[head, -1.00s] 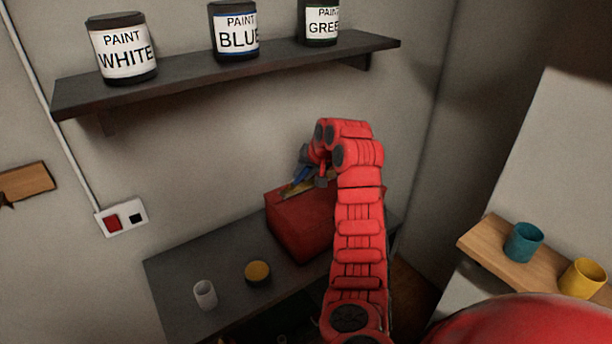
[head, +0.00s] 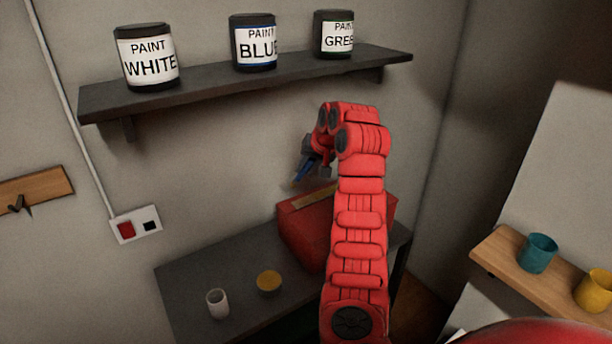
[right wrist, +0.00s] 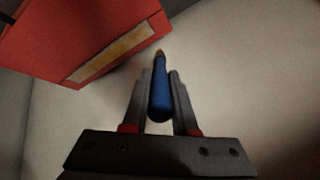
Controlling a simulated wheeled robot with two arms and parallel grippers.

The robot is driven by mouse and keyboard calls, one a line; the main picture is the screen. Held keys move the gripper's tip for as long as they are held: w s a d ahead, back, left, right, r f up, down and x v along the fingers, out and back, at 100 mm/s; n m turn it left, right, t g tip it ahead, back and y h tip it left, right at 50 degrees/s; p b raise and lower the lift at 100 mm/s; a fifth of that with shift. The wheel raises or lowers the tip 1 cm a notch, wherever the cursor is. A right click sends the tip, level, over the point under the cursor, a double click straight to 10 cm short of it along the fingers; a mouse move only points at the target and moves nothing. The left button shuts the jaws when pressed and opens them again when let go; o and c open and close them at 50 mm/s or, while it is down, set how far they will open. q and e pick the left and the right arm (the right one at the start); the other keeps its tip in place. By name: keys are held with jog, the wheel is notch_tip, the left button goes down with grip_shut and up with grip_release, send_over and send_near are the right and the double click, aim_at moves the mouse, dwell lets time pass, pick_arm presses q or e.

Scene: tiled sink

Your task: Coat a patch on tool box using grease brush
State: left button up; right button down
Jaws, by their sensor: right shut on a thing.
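The red tool box (head: 303,240) stands on the dark bench against the wall, partly hidden behind my right arm. A yellowish-tan patch (head: 315,201) runs along its top. It also shows in the right wrist view (right wrist: 113,57). My right gripper (head: 318,163) is above the box and shut on the blue-handled grease brush (head: 306,172). In the right wrist view the brush handle (right wrist: 160,92) sits between the fingers, and its small yellowish tip points away, apart from the box (right wrist: 70,30). My left gripper is not in view.
A round tin with a yellow top (head: 268,281) and a white cup (head: 217,303) stand on the bench (head: 205,272). A shelf (head: 250,80) with paint cans hangs above. Teal (head: 538,253) and yellow (head: 594,290) cups stand on a wooden ledge at right.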

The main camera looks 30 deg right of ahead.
jog(key=shift+r, duration=0.45)
jog(key=shift+d+r, duration=0.1)
jog(key=shift+r, duration=0.25)
jog(key=shift+f+b, duration=0.35)
jog(key=shift+b, duration=0.35)
jog(key=shift+r, duration=0.1)
